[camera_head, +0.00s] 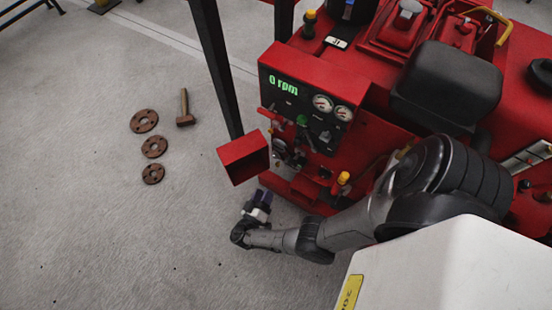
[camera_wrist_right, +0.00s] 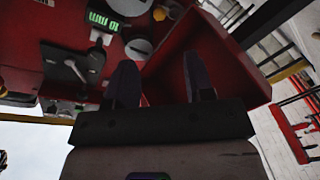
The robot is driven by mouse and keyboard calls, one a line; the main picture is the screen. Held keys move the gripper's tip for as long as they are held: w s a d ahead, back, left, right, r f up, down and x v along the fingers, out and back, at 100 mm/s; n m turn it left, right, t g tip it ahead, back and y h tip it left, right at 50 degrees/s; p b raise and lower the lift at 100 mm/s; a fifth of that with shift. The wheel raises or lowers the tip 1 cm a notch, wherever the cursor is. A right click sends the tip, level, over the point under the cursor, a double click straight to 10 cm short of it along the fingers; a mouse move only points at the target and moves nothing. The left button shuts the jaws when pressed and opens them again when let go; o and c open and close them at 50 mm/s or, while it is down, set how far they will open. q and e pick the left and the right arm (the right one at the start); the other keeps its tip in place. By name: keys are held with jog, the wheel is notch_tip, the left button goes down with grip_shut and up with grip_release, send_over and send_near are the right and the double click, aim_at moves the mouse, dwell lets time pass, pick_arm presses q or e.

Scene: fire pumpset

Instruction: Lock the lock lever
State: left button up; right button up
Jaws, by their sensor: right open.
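The red pumpset's control panel (camera_head: 310,105) shows a green "0 rpm" display, gauges and several small levers and knobs. A lever with a dark handle on a grey plate (camera_wrist_right: 66,66) shows at the upper left of the right wrist view; I cannot tell for sure that it is the lock lever. Small metal levers (camera_head: 283,150) also show on the panel's left side in the head view. My right gripper (camera_head: 265,193) is low in front of the panel, below the red box. Its open fingers (camera_wrist_right: 160,75) hold nothing and are apart from that lever. My left gripper is not in view.
A red box (camera_head: 240,160) at the end of a black post stands close above my right gripper. A yellow-topped knob (camera_head: 343,178) is to the right. Three rusty flanges (camera_head: 154,146) and a hammer (camera_head: 185,108) lie on the floor at left. Floor left of the gripper is clear.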

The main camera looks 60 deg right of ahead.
jog(key=d, duration=1.2)
jog(key=shift+w+d+b, duration=0.15)
jog(key=shift+w+b, duration=0.05)
jog(key=shift+b, duration=0.15)
jog(key=shift+c, duration=0.4)
grip_shut()
